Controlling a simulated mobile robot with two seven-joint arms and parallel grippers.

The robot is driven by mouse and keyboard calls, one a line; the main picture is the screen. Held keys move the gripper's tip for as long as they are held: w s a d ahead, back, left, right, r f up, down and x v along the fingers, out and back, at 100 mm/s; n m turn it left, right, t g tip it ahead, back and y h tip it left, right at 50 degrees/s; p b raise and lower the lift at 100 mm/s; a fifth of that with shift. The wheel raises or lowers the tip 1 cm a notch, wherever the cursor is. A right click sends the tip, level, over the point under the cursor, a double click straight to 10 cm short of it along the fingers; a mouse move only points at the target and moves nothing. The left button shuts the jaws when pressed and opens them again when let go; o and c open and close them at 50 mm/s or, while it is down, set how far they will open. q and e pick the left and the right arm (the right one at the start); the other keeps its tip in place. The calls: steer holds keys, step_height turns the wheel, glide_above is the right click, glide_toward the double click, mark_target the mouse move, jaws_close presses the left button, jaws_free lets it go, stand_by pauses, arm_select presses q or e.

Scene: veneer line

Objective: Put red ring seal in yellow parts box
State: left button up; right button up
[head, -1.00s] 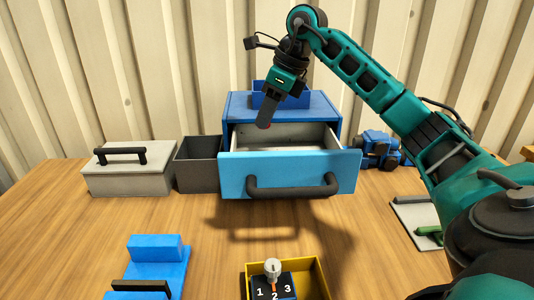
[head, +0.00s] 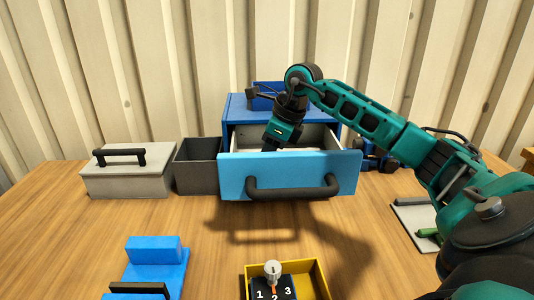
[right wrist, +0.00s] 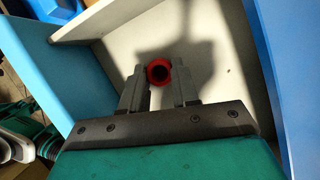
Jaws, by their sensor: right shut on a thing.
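The red ring seal (right wrist: 158,72) shows in the right wrist view between the two fingers of my right gripper (right wrist: 160,85), which is shut on it. In the head view my right gripper (head: 270,147) reaches down into the open drawer (head: 290,174), and the drawer front hides its fingertips and the seal. The yellow parts box (head: 320,277) stands at the front of the table, below the drawer in the picture. A black block with a dial and the numbers 1, 2, 3 (head: 273,288) is in it. My left gripper is not in view.
The drawer belongs to a blue cabinet (head: 232,108). A dark grey open bin (head: 197,178) and a grey lidded box (head: 131,178) stand left of it. A blue fixture (head: 155,266) is at the front left. The table between drawer and yellow box is clear.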

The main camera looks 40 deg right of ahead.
steer(key=shift+f, duration=0.2)
steer(key=o, duration=1)
